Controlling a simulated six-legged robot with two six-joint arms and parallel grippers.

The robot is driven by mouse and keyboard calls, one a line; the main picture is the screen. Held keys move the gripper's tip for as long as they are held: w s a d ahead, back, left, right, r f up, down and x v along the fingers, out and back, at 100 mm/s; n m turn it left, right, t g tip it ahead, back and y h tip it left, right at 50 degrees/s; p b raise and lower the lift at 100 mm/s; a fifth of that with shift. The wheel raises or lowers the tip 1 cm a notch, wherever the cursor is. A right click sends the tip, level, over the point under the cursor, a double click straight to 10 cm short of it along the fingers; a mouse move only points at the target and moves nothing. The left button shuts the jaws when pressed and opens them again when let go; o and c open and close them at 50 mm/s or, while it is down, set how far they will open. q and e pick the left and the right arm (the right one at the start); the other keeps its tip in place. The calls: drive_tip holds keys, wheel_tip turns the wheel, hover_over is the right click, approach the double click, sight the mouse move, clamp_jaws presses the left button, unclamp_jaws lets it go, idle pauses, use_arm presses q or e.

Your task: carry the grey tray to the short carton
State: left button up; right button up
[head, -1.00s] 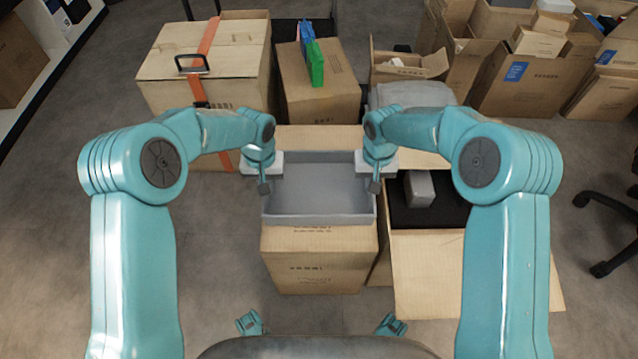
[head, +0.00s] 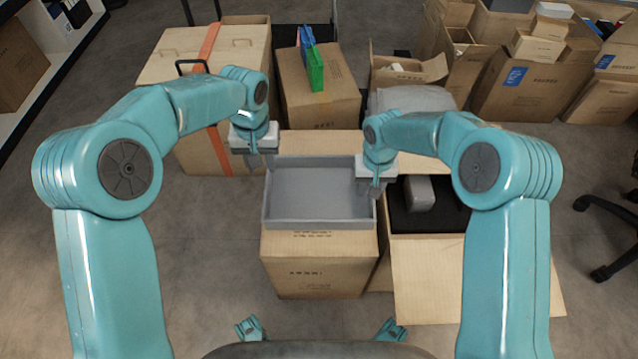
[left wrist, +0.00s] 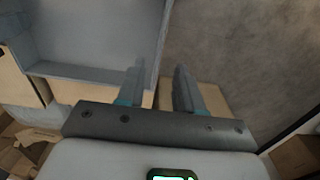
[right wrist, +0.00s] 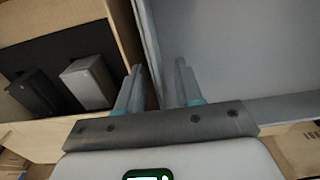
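The grey tray (head: 318,222) is a shallow, empty rectangular box, lying level on top of a brown carton (head: 318,268) in front of me. My left gripper (head: 262,160) is open and empty by the tray's far left corner. In the left wrist view (left wrist: 158,85) its fingers are apart, with the tray's edge below and between them. My right gripper (head: 376,188) is at the tray's right wall. In the right wrist view (right wrist: 158,85) its fingers are apart, one on each side of the wall. I cannot tell which carton is the short one.
An open carton (head: 430,270) with dark lining and a grey item stands close on the right. Behind are a large strapped carton (head: 170,60) and a carton (head: 345,100) with green and blue things on top. Floor is free at left; a chair (head: 610,235) stands far right.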

drive_tip(key=shift+r, duration=0.2)
use_arm(q)
drive_tip(key=shift+r, duration=0.6)
use_arm(e)
wheel_tip(320, 180, up, 12)
drive_tip(key=shift+f, duration=0.2)
